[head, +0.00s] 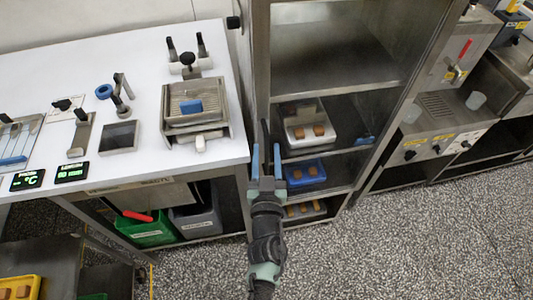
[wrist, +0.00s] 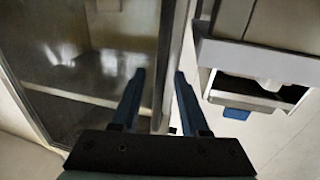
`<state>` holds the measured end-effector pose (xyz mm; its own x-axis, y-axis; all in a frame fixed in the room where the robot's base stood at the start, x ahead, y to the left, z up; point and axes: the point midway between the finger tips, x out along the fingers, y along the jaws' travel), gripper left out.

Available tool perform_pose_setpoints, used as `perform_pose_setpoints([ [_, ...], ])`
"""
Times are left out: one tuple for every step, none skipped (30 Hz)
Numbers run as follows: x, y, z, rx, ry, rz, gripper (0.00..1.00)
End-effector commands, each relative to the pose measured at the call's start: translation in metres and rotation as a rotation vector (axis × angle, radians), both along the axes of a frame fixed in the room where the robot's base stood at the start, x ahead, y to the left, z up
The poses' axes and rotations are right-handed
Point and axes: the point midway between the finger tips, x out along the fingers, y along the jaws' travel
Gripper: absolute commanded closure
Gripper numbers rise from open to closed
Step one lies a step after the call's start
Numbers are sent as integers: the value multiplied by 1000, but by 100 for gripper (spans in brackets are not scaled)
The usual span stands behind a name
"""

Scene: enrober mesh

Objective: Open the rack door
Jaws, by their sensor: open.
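The rack (head: 262,50) is a tall metal-framed cabinet right of the white table in the head view. Its glazed door (head: 335,85) appears to lie flush in the frame, with shelves showing through it. A dark upright bar, seemingly the door handle (head: 265,132), stands by the rack's left edge. My gripper (head: 266,148) is open, its two blue fingers on either side of the bar's lower part in this view. Contact cannot be told. In the wrist view my gripper (wrist: 157,72) faces the door's metal edge, with the glass (wrist: 80,60) at left.
The white table (head: 60,130) is close on the left, holding a mesh device (head: 195,110) and small tools. Trays of brown pieces sit on the rack's lower shelves. A dispensing machine (head: 440,125) stands at right. Speckled floor (head: 390,240) in front of the rack is clear.

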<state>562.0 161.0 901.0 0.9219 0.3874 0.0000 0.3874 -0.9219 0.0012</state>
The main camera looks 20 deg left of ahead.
Motion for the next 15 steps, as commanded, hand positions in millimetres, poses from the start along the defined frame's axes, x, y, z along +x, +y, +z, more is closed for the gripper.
perform_pose_setpoints([
  [0, 0, 0, 0, 0, 0, 55],
  [0, 0, 0, 0, 0, 0, 55],
  [0, 0, 0, 0, 0, 0, 59],
  [0, 0, 0, 0, 0, 0, 64],
  [0, 0, 0, 0, 0, 0, 70],
  [0, 0, 0, 0, 0, 0, 77],
  [0, 0, 0, 0, 0, 0, 82],
  [0, 0, 0, 0, 0, 0, 88],
  [0, 0, 0, 0, 0, 0, 95],
  [0, 0, 0, 0, 0, 0, 100],
  [0, 0, 0, 0, 0, 0, 100],
  [0, 0, 0, 0, 0, 0, 100],
  [0, 0, 0, 0, 0, 0, 100],
  [0, 0, 0, 0, 0, 0, 100],
  [0, 0, 0, 0, 0, 0, 100],
])
